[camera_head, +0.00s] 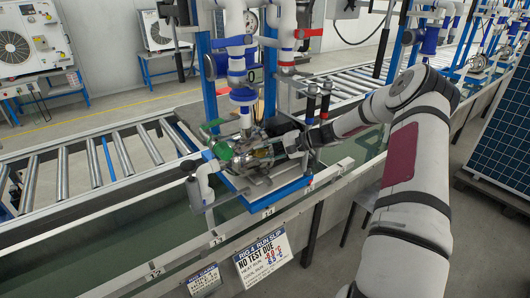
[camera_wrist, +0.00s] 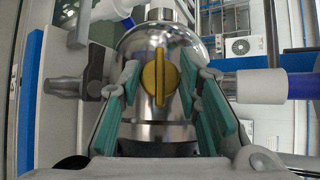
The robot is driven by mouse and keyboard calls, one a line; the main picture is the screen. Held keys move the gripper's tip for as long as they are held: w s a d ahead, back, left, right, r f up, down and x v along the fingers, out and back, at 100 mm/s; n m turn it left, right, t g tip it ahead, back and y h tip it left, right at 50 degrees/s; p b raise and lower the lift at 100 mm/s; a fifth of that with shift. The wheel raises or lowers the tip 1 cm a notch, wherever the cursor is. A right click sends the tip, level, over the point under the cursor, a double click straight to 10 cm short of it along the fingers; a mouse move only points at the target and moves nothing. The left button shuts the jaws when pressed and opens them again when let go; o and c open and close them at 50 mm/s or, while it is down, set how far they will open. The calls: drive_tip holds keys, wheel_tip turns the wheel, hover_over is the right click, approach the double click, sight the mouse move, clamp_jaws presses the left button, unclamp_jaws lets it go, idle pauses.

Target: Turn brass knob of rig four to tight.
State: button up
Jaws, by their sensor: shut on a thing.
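The brass knob (camera_wrist: 159,77) is a yellow disc with a raised bar, on the domed shiny metal pump body (camera_wrist: 158,130). Its bar stands about upright in the wrist view. My gripper (camera_wrist: 160,84) has its teal-padded fingers on the left and right of the knob, shut on it. The fingertips hide parts of the pump body at both sides. In the head view, my gripper (camera_head: 284,150) reaches from the right to the pump (camera_head: 254,153) of the rig; the knob is too small or hidden there.
A blue tray (camera_head: 282,197) carries the pump. A slip (camera_head: 262,258) reading "RIG 4" hangs on the front rail. Pipes and blue posts (camera_head: 205,75) rise behind the pump. A grey lever (camera_wrist: 93,75) is close left of my fingers, a pipe (camera_wrist: 250,84) right.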

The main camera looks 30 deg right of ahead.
drive_tip(key=shift+m, duration=0.3)
drive_tip(key=o, duration=1.1)
drive_tip(key=v, duration=1.2)
drive_tip(key=shift+s+f, duration=0.15)
drive_tip(key=shift+s, duration=0.05)
